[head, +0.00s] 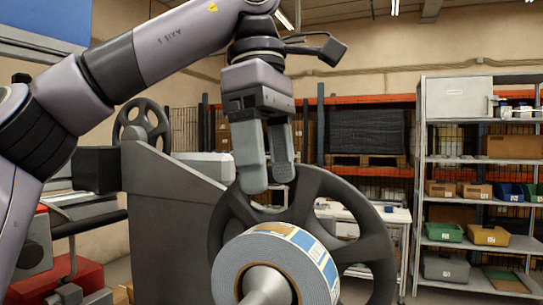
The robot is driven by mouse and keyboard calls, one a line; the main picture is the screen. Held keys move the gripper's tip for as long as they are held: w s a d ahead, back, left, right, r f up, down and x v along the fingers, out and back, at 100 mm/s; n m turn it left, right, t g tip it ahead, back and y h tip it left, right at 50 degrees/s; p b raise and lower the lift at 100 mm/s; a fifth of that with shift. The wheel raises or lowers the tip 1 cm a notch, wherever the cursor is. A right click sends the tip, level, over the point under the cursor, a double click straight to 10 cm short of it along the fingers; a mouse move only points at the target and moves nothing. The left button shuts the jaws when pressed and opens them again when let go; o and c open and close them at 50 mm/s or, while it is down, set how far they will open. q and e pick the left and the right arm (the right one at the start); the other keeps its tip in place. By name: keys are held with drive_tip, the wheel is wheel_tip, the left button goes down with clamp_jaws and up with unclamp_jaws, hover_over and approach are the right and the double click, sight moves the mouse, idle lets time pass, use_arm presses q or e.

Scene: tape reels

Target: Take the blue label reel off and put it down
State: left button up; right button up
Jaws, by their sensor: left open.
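The label reel (236,257), a wide pale roll with a brown core and blue and yellow print on its outer side, sits around a light metal spindle (266,287) at the bottom middle of the head view. Its lower part is cut off by the picture edge. A dark spoked wheel (372,230) stands right behind it. My left gripper (268,186) points down above the reel, in front of the wheel's upper rim. Its two grey fingers are apart with nothing between them. A gap shows between the fingertips and the reel. My right gripper is not in view.
A grey machine body (165,225) stands left of the wheel, with a smaller dark wheel (146,122) on top. A metal shelf (455,205) with bins and boxes is at the right. A white table (395,215) stands behind the big wheel.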

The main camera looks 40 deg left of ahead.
sight(275, 227)
use_arm(q)
drive_tip(key=shift+a+r, duration=0.15)
drive_tip(key=shift+a, duration=0.1)
drive_tip(key=shift+d+f, duration=0.15)
drive_tip(key=shift+f, duration=0.6)
drive_tip(key=shift+d+f, duration=0.15)
drive_tip(key=shift+f, duration=1.25)
drive_tip(key=shift+d+f, duration=0.15)
drive_tip(key=shift+f, duration=1.2)
clamp_jaws()
drive_tip(key=shift+w+r, duration=0.1)
drive_tip(key=shift+w, duration=0.1)
